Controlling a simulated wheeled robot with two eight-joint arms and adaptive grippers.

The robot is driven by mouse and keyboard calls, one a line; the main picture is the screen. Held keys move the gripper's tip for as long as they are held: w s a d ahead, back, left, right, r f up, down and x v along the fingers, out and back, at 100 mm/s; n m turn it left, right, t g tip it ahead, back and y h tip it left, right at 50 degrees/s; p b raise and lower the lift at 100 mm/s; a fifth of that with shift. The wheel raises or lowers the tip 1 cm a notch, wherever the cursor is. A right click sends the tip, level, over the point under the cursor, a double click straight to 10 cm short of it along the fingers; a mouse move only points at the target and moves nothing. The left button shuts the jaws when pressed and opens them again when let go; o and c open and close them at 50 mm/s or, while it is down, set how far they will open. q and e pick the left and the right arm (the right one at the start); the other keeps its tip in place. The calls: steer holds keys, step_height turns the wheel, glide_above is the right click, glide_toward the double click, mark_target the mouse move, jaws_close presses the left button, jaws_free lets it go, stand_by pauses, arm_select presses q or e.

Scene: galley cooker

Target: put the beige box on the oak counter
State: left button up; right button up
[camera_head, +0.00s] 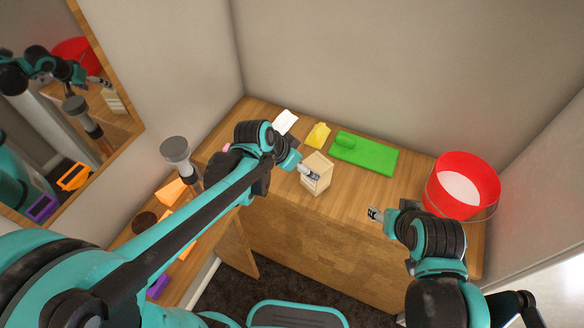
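The beige box (318,181) is upright at the front part of the oak counter (355,205), left of the middle. My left gripper (312,175) reaches in from the left and appears shut on the upper part of the box. The fingers overlap the box, so their far side is hidden. I cannot tell whether the bottom of the box touches the counter or hangs just above it near the front edge. My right gripper (376,214) is over the counter's front right part, apart from the box; its finger opening is too small to read.
A green mat (370,156), a yellow item (318,135) and a white item (285,121) lie along the back. A red bucket (450,204) stands at the right. A grey-topped post (175,150) and orange items (170,191) are at the left, near a mirror (105,130).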

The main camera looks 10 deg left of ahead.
arm_select(q)
steer(key=s+a+r+n+t+y, duration=0.2)
steer(key=s+a+n, duration=0.6)
steer(key=s+a, duration=0.5)
steer(key=shift+s+a+r+y, duration=0.35)
steer(key=shift+s+r+y, duration=0.25)
steer(key=shift+y, duration=0.6)
step_height(320, 180, down, 3)
steer(key=b, duration=0.2)
steer(key=shift+b, duration=0.4)
